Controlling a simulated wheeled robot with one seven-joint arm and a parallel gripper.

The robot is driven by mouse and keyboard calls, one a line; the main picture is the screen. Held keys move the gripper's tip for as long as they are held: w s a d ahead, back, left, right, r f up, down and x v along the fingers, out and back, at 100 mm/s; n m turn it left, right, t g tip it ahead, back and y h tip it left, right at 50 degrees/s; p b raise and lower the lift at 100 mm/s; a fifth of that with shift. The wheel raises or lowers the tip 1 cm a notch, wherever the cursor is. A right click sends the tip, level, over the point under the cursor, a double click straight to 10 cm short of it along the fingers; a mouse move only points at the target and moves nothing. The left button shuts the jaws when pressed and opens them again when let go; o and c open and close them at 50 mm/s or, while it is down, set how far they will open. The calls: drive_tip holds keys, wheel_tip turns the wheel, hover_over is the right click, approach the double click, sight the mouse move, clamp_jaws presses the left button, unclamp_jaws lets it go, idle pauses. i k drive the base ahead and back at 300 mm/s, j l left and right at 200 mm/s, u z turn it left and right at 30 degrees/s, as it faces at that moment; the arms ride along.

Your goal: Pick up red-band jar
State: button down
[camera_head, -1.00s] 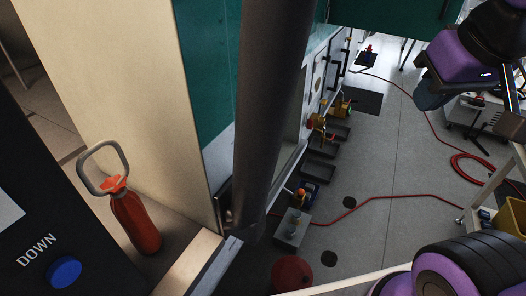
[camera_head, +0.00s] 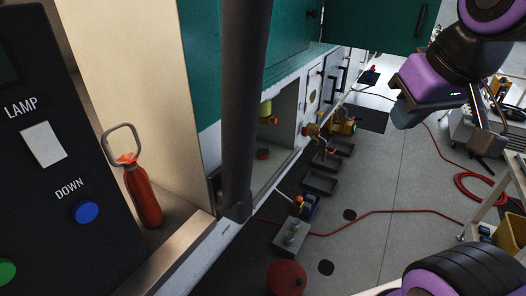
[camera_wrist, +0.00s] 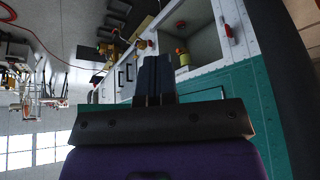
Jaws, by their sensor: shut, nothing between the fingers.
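No jar with a red band can be made out for certain. In an open compartment of the white cabinet (camera_head: 290,117), a small dark red object (camera_head: 263,154) sits low, perhaps a jar. A yellow-green object (camera_head: 265,108) is higher up inside; it also shows in the wrist view (camera_wrist: 184,59). The pole in front hides part of the compartment. My gripper (camera_wrist: 155,62) is shut and empty in the wrist view, in front of the cabinet and apart from these objects. In the head view my arm hangs at the upper right, well away from the compartment.
A red bottle (camera_head: 143,195) with a grey loop handle stands on the left ledge. Black trays (camera_head: 320,183), a grey box (camera_head: 291,236) and a red hose (camera_head: 400,212) lie on the floor. A teal panel (camera_head: 375,22) juts out above.

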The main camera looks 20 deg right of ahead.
sight(263, 149)
drive_tip(key=l+u, duration=0.15)
drive_tip(key=u, duration=0.3)
drive_tip(key=l+u, duration=0.15)
drive_tip(key=u, duration=0.35)
drive_tip(key=k+l+u, duration=0.1)
drive_tip(key=u, duration=0.35)
drive_tip(key=k+l, duration=0.25)
drive_tip(key=l, duration=0.2)
drive_tip(key=k+l, duration=0.25)
drive_tip(key=l, duration=0.2)
drive_tip(key=k+l, duration=0.25)
drive_tip(key=l, duration=0.15)
drive_tip(key=i+l+u, duration=0.05)
